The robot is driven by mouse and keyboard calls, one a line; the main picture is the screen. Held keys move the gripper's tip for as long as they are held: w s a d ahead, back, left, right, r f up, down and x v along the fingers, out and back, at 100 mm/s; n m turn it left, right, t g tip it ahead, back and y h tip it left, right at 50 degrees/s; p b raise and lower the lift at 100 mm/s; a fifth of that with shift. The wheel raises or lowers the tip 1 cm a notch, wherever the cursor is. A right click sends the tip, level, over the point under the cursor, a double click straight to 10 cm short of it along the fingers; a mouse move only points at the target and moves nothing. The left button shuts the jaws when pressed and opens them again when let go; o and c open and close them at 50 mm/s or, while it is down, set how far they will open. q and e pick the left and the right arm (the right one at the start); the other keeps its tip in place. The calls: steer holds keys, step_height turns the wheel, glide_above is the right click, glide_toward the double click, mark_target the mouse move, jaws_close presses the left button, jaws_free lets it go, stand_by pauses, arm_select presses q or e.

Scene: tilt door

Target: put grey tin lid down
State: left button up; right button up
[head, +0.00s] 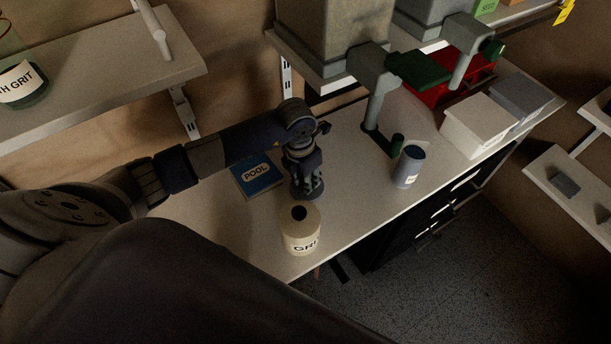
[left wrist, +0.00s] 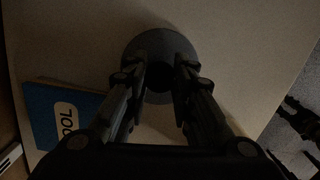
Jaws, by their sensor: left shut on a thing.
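A blue-grey tin (head: 408,168) stands upright to the right. My right gripper is not in view.
A blue POOL box (head: 257,175) lies behind left. The worktop (head: 350,205) is clear between the lid and the blue-grey tin. Dispensers (head: 375,75) overhang the back.

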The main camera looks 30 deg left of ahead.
arm_select(q)
steer(key=shift+w+a+f, duration=0.1)
steer(key=shift+a+f, duration=0.05)
steer(key=shift+f, duration=0.15)
steer(key=shift+f, duration=0.1)
steer(key=o, duration=0.9)
